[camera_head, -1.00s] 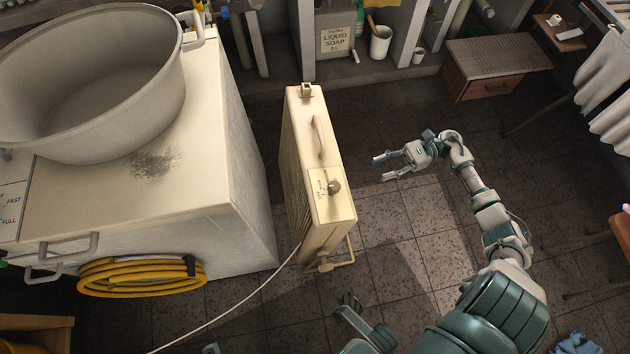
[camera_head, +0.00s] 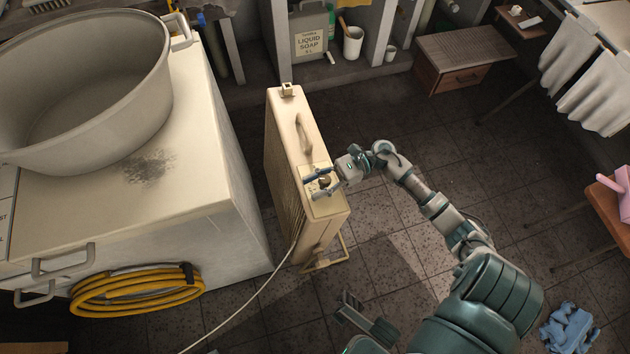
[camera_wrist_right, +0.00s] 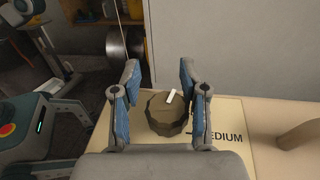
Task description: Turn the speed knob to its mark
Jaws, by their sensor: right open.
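The speed knob (camera_head: 325,181) is on the control panel on the narrow top of a cream heater-like unit (camera_head: 313,155). In the right wrist view it is a brown faceted knob (camera_wrist_right: 165,116) with a white pointer line tilted slightly right of straight up. The word MEDIUM (camera_wrist_right: 222,138) is printed on the pale panel to its right; other markings are hidden. My right gripper (camera_head: 312,184) is open over the panel. Its blue-padded fingers (camera_wrist_right: 159,70) stand on either side of the knob, with a visible gap on the left; contact on the right is unclear.
A raised handle (camera_head: 304,133) stands on the unit beyond the panel. A large white cabinet with a tub (camera_head: 85,85) is to the left. A cable (camera_head: 245,307) trails across the floor. Tiled floor is open to the right, with a blue cloth (camera_head: 568,328) lying there.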

